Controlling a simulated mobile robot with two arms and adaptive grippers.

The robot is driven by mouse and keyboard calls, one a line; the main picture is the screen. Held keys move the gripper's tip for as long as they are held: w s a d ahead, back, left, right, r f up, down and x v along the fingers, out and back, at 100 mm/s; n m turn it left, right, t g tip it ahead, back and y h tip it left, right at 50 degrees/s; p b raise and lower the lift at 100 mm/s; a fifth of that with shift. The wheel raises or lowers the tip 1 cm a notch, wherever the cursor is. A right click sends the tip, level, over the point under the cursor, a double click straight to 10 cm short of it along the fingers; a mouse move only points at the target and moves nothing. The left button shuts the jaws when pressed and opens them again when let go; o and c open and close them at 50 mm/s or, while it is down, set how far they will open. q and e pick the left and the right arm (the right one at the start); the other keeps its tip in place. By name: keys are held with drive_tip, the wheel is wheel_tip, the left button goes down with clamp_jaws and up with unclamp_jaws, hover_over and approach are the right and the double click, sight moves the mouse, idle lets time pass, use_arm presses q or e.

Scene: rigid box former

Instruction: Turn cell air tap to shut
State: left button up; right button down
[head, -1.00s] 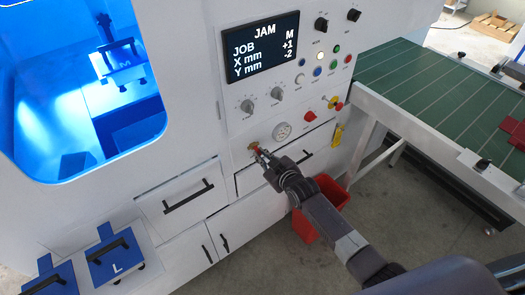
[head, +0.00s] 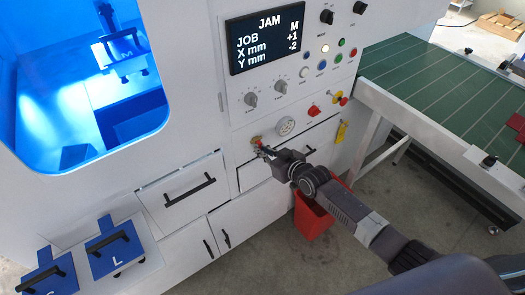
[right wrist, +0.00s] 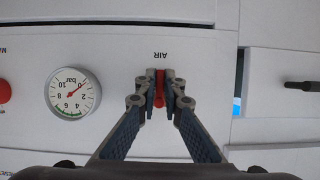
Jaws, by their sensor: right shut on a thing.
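The air tap has a red handle (right wrist: 159,96) below an upside-down AIR label (right wrist: 161,55) in the right wrist view. My right gripper (right wrist: 160,82) is shut on this handle, one finger on each side. The handle points straight up and down in that picture; the fingers hide part of it and the tap body. In the head view the tap (head: 257,141) is a small red and brass-coloured spot on the white panel, with my right gripper (head: 264,152) at it. My left gripper is not in view.
A round bar gauge (right wrist: 72,92) sits beside the tap. A red knob (head: 313,111) and a yellow-backed switch (head: 339,98) are further right. Drawers with black handles (head: 190,191) lie to the left and below. A red bin (head: 315,212) stands under my right arm.

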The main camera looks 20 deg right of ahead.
drive_tip(key=c, duration=2.1)
unclamp_jaws()
drive_tip(key=shift+s, duration=0.1)
drive_tip(key=v, duration=1.2)
drive_tip(key=shift+f, duration=0.1)
